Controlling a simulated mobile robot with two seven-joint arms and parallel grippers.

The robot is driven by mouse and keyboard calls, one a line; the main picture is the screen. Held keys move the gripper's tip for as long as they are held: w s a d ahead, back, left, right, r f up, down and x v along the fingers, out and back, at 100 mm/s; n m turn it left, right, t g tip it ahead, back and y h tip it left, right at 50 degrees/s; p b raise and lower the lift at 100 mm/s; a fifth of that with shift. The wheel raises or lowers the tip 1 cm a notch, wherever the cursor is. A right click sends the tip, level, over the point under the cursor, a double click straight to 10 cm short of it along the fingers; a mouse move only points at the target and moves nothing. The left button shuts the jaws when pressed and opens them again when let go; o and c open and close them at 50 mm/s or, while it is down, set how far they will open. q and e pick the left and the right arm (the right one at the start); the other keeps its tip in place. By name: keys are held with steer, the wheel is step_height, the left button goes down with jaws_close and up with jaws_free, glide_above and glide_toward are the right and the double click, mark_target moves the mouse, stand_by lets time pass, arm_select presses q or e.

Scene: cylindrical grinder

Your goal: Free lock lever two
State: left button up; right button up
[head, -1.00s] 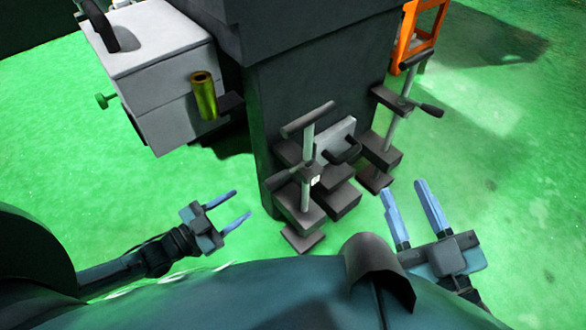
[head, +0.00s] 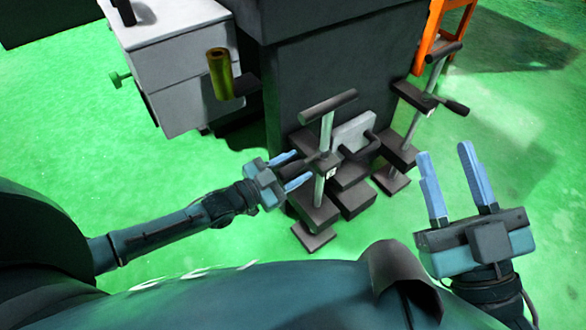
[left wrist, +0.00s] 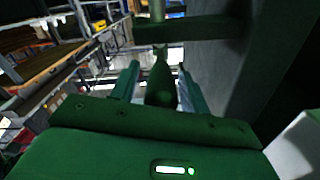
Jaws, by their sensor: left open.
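Two dark clamps with T-topped grey posts stand by the machine base: a near one (head: 326,140) and a far one (head: 413,125). The near clamp's short dark lever (head: 320,164) points toward my left gripper (head: 292,171), whose open fingers are on either side of it. In the left wrist view the lever's rounded grip (left wrist: 162,82) lies between the fingers, not visibly pinched. The far clamp's lever (head: 456,107) points right. A small white tag (head: 331,173) marks the near clamp, unreadable, so I cannot tell which lever is number two. My right gripper (head: 450,170) is open and empty.
The dark machine base (head: 340,75) stands behind the clamps. A light grey box (head: 185,75) with a yellow-green cylinder (head: 220,74) is at the upper left. An orange frame (head: 440,35) is at the upper right. Green floor is clear on both sides.

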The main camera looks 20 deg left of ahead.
arm_select(q)
jaws_close()
stand_by(0.5)
